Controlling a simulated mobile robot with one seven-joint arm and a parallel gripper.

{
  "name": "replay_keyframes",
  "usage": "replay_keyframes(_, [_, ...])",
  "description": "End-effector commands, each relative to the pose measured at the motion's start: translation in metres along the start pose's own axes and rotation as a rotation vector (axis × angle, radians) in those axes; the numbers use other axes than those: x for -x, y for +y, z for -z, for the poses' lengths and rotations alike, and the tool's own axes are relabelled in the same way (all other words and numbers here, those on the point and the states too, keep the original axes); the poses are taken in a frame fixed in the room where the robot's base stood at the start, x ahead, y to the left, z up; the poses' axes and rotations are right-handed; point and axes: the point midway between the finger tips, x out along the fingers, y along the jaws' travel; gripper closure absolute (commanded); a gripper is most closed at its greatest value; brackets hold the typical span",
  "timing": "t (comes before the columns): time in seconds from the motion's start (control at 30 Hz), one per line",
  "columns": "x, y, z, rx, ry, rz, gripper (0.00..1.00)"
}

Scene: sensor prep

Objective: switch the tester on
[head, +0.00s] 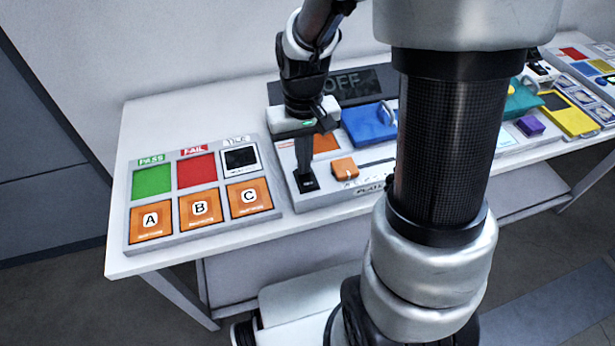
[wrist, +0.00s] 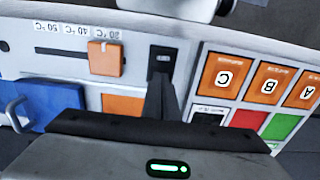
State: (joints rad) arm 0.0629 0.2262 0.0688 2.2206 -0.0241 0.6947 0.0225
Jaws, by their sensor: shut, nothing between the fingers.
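The tester (head: 284,150) is a light grey console on the white table, with a dark display (head: 362,83) at its back reading OFF. Its black switch (head: 308,184) is at the front left corner; it also shows in the wrist view (wrist: 163,54). My gripper (head: 304,163) is shut and empty, pointing down at the switch. In the wrist view its fingertips (wrist: 161,80) overlap the near end of the switch plate. I cannot tell whether they touch it. The fingers partly hide the switch, so its position is unclear.
An orange slider knob (head: 345,168) sits beside the switch on a temperature scale. A blue handled part (head: 368,124) is behind it. Left is a sorting board (head: 128,220) with PASS, FAIL and A, B, C squares. A yellow device (head: 573,121) stands at right.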

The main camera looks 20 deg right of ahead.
Motion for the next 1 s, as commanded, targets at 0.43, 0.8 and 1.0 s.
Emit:
replay_keyframes(0.43, [0.005,0.000,0.000,0.000,-0.001,0.000,1.00])
replay_keyframes(0.8, [0.035,0.000,0.000,0.000,0.000,0.000,1.00])
replay_keyframes(1.0, [0.051,0.000,0.000,0.000,0.001,0.000,1.00])
